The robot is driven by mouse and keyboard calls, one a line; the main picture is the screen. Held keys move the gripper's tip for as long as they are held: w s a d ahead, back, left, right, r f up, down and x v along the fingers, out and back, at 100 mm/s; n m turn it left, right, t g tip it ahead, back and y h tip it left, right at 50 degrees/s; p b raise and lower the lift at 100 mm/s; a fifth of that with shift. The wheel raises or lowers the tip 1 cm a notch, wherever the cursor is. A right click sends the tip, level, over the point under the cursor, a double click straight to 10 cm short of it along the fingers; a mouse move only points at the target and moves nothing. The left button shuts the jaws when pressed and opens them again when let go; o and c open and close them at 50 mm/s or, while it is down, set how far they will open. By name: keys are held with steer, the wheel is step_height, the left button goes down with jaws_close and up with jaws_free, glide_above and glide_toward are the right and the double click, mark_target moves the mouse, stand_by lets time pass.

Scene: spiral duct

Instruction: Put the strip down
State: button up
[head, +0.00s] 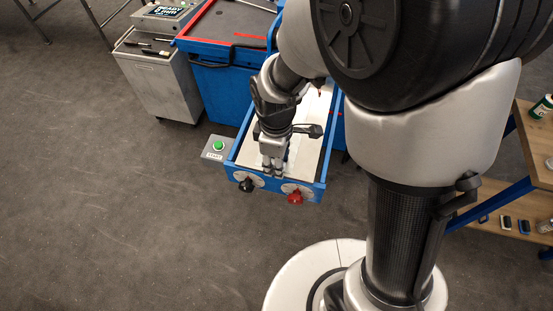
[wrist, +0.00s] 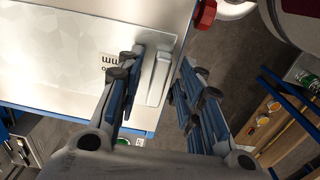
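A flat, pale metal strip with a spangled surface (wrist: 65,58) lies in the blue-edged tray in the wrist view. Printed lettering with "mm" shows near its right end, partly covered by my finger. A raised pale bar (wrist: 157,78) stands at that end; I cannot tell whether it is part of the strip. My gripper (wrist: 160,78) is open, with one finger on each side of the bar and a visible gap to the right finger. In the head view my gripper (head: 272,168) points down at the near end of the tray (head: 236,157), hiding part of the strip.
A black knob (head: 246,185) and a red knob (head: 295,197) sit on the tray's front. A box with a green button (head: 217,147) is at its left. A grey cabinet (head: 160,85) stands behind left; wooden shelves (head: 515,205) stand right. The floor in front is clear.

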step_height(320, 180, up, 12)
steer(key=p, duration=0.2)
steer(key=s+d+r+m+t, duration=0.4)
steer(key=s+d+r+m, duration=0.6)
steer(key=s+m, duration=0.3)
steer(key=shift+s+d+r+m, duration=0.25)
steer(key=shift+d+r+m, duration=0.1)
steer(key=shift+d+m, duration=0.15)
steer(key=shift+f, duration=0.1)
step_height(320, 180, down, 11)
steer(key=b, duration=1)
steer(key=shift+b, duration=0.35)
